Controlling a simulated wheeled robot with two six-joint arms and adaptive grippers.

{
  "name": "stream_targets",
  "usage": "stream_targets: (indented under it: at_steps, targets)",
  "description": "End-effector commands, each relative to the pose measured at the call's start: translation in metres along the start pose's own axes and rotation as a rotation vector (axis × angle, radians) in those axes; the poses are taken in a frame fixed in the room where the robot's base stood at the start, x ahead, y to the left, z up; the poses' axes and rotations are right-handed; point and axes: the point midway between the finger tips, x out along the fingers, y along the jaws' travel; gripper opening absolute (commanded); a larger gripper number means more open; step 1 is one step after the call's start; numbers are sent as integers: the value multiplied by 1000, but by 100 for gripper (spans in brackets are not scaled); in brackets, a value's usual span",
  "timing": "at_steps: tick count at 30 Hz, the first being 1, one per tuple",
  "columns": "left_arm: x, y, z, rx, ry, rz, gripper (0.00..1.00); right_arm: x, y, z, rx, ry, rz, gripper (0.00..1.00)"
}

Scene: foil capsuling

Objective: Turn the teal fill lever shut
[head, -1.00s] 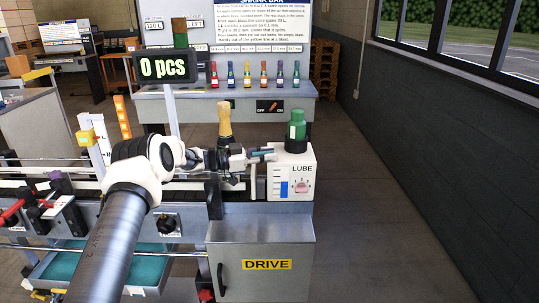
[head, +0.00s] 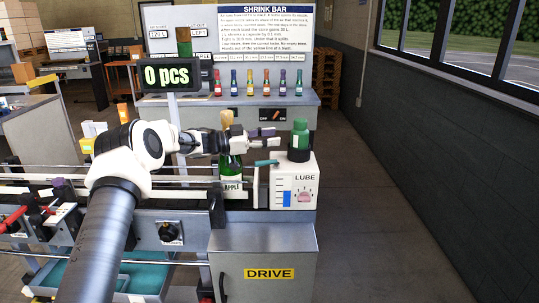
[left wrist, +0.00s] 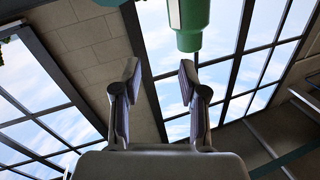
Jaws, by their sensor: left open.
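The teal fill lever (head: 266,163) sticks out to the left from the top of the white LUBE box (head: 306,178), lying nearly level. My left gripper (head: 268,137) is above the lever and apart from it, with its fingers pointing right toward the green bottle on the box. It is open and empty. In the left wrist view the two fingers (left wrist: 158,80) stand apart with nothing between them. I cannot make out the lever for sure there. My right gripper is not in view.
A green oil bottle (head: 300,138) stands on the LUBE box, close to my fingertips; it also shows in the left wrist view (left wrist: 188,25). A dark green bottle with a gold top (head: 231,168) stands behind my left gripper. The floor (head: 365,220) on the right is clear.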

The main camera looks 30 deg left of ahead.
Motion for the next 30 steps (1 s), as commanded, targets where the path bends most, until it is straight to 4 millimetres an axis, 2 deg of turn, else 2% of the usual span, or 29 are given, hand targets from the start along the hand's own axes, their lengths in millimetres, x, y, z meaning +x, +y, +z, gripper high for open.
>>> stream_targets:
  at_steps: [3,11,15,17,20,24,27,30]
  targets:
    - [0,-3,-15,1,1,-1,42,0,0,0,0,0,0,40]
    - [0,-4,-17,0,-1,-1,42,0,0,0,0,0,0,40]
    - [-1,0,-15,23,15,-3,0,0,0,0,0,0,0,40]
    - [-2,6,-12,68,43,-10,0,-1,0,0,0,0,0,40]
    - [-7,23,-4,205,118,-56,0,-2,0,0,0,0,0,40]
    - [-20,51,10,480,195,-225,0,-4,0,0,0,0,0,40]
    - [-34,71,20,686,167,-384,0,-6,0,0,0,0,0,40]
    - [-50,91,34,889,57,-535,0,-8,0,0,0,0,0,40]
